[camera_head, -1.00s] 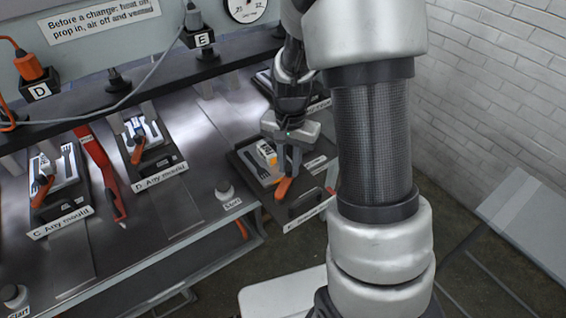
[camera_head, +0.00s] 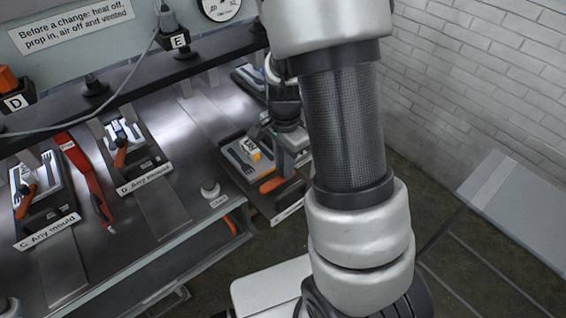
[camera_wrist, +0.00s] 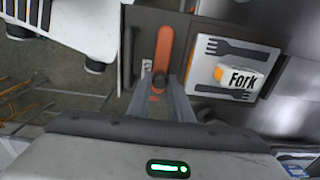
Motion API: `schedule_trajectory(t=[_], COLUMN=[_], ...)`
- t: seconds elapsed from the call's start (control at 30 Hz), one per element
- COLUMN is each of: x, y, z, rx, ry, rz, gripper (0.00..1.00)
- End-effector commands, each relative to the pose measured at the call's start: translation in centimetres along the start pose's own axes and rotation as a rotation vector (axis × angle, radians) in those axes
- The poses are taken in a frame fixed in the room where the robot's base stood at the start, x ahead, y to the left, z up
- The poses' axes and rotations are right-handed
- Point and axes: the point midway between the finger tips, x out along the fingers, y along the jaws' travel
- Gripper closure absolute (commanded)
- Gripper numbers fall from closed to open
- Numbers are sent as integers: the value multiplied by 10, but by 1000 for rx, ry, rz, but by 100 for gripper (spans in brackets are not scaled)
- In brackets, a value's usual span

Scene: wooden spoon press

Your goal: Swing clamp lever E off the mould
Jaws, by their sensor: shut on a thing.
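Clamp lever E is the orange handle (camera_head: 272,184) at the right-hand station of the bench. My gripper (camera_head: 289,158) is down at its pivot end. In the wrist view the lever (camera_wrist: 164,45) runs away from between my fingertips (camera_wrist: 160,82), which are closed on its near end around a dark round part. The mould (camera_wrist: 236,68) is a light plate with dark fork shapes and a small orange-and-white block marked "Fork" (camera_wrist: 241,77). The lever lies alongside the mould's edge there, not across the fork shapes. In the head view my gripper partly hides the station.
A dark bar handle (camera_wrist: 127,57) stands beside the lever on the tray. Stations C (camera_head: 40,188) and D (camera_head: 128,140) have their own orange levers to the left. A red tool (camera_head: 84,175) lies between them. A start knob (camera_head: 210,188) stands left of station E.

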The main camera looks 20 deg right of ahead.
Motion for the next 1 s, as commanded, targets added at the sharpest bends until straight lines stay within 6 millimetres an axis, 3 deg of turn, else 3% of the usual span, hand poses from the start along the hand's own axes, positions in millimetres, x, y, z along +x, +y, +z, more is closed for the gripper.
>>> schedule_trajectory(t=[0.37,0.4,0.5,0.83,1.0], x=[-1,-1,-1,-2,-22], y=[0,0,0,0,-1], z=[-1,-1,-1,0,0], rx=[11,11,10,8,8], ry=[0,0,0,0,0], rz=[-1,-1,-1,-1,-4], gripper=[100,79,63,62,62])
